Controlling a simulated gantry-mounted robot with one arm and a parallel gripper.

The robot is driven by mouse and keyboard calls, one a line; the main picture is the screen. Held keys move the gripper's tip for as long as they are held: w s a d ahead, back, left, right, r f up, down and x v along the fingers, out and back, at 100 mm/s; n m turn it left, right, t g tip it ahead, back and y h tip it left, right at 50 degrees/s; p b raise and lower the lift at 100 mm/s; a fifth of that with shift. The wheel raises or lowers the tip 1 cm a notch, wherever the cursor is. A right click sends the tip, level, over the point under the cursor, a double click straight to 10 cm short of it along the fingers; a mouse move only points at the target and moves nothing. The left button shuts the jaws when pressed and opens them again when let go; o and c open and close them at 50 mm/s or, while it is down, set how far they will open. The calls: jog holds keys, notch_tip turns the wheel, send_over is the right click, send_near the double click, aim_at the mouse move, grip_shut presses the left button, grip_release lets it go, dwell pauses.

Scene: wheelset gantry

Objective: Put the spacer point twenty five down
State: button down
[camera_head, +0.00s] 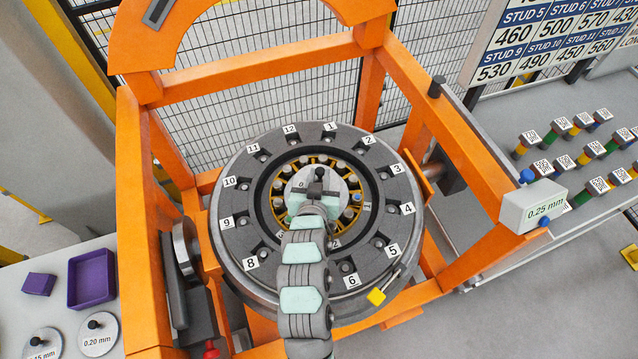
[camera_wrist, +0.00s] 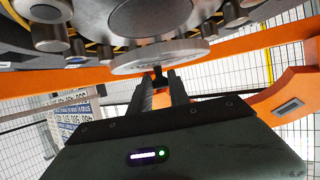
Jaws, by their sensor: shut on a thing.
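A round grey spacer disc (camera_head: 343,187) is over the hub in the middle of the numbered wheel (camera_head: 258,165). Its printed label is mostly hidden by my arm; only a "0" shows. My gripper (camera_head: 316,182) is shut on the small dark knob of the disc. In the wrist view, the disc (camera_wrist: 160,57) is edge-on close to the hub, and my fingers (camera_wrist: 160,82) close on its knob. Whether the disc touches the hub cannot be told. A white box marked 0.25 mm (camera_head: 533,206) is on the orange frame at the right.
Spacers marked 0.20 mm (camera_head: 98,338) and 0.15 mm (camera_head: 42,345) lie on the left table by a purple tray (camera_head: 92,279). The orange frame (camera_head: 262,62) surrounds the wheel. Several tagged studs (camera_head: 560,125) stand on the right table.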

jog(key=shift+f, duration=2.1)
jog(key=shift+f, duration=0.2)
jog(key=c, duration=1.2)
grip_release()
jog(key=shift+c, duration=0.2)
